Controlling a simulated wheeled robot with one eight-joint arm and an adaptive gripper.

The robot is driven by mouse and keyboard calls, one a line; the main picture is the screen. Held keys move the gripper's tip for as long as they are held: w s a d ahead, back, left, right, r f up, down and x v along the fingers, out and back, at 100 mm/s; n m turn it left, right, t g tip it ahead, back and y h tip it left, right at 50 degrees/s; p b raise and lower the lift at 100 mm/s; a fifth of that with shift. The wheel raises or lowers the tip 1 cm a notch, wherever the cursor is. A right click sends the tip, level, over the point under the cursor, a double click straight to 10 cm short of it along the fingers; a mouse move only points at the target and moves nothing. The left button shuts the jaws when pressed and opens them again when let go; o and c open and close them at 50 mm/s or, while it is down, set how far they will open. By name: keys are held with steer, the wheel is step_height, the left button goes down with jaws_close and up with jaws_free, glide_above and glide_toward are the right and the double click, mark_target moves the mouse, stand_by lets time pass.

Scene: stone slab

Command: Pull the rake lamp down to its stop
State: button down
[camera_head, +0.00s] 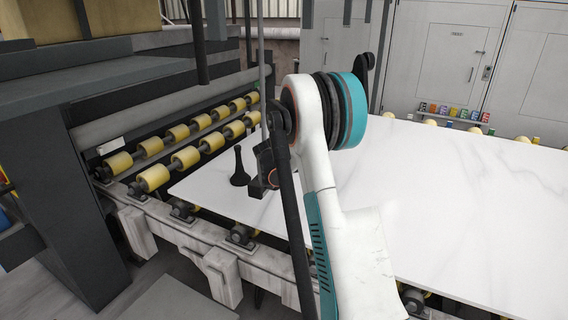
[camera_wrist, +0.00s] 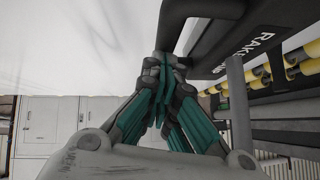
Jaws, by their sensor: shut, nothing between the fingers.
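In the wrist view the rake lamp (camera_wrist: 255,42) is a dark housing with pale letters beginning "RAK" at the upper right. A thick dark handle bar (camera_wrist: 183,17) bends out from its left side. My gripper (camera_wrist: 165,66) is shut and empty, its teal-padded fingers together. The fingertips appear right at the lower end of the handle bar; I cannot tell whether they touch it. In the head view my white arm and wrist cover the middle, and the fingers and lettered lamp face cannot be made out.
A white marble slab (camera_head: 460,210) lies on a roller conveyor. Yellow rollers (camera_head: 187,157) and a dark machine frame (camera_head: 65,190) stand at the left. A thin grey upright rod (camera_head: 261,60) rises near my wrist. Grey cabinets (camera_head: 455,60) line the back. The slab's right side is clear.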

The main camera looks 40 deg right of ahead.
steer(key=shift+f+b, duration=1)
steer(key=shift+f, duration=1.75)
steer(key=shift+s, duration=0.1)
